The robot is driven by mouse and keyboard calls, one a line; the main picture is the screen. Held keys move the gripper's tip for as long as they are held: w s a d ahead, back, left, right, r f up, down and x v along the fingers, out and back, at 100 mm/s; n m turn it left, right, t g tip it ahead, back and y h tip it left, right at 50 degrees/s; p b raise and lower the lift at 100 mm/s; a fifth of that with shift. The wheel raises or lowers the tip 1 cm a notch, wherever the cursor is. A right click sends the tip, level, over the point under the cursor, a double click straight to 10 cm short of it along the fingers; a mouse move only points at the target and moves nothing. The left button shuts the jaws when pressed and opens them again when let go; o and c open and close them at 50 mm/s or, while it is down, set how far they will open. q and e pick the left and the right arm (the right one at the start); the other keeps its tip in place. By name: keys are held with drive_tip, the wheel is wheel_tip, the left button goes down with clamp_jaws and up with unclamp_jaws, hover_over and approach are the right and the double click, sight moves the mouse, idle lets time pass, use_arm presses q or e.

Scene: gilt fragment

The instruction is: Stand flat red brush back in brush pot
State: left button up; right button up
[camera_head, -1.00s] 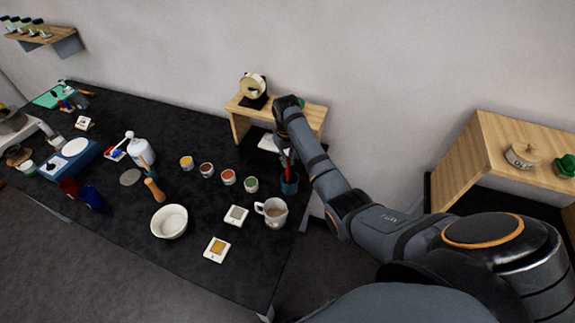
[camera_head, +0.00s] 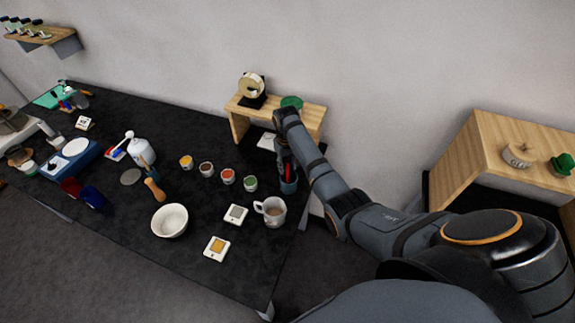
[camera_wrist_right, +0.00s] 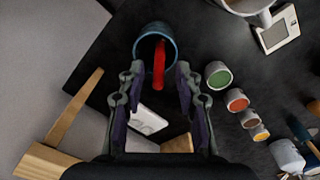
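The red brush (camera_wrist_right: 158,68) stands in the blue-grey brush pot (camera_wrist_right: 141,48), its red end sticking out past the rim towards my right gripper. In the head view the pot (camera_head: 289,187) stands near the table's right edge, partly hidden by my right arm, with a bit of red showing above it. My right gripper (camera_wrist_right: 160,76) is open, with a finger on each side of the brush and visible gaps between. In the head view the right gripper (camera_head: 284,158) is just above the pot, mostly hidden by its own wrist. My left gripper is not in view.
Several small paint pots (camera_head: 228,177) stand left of the brush pot. A mug (camera_head: 271,209) stands in front of it. A small wooden stand (camera_head: 240,118) is behind it, carrying a green item (camera_head: 292,102). A white bowl (camera_head: 169,220) is further left.

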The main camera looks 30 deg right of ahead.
sight(287, 173)
wheel_tip(287, 173, up, 12)
drive_tip(key=shift+s+a+r, duration=0.2)
drive_tip(key=shift+f+b, duration=0.2)
drive_tip(key=shift+b, duration=0.1)
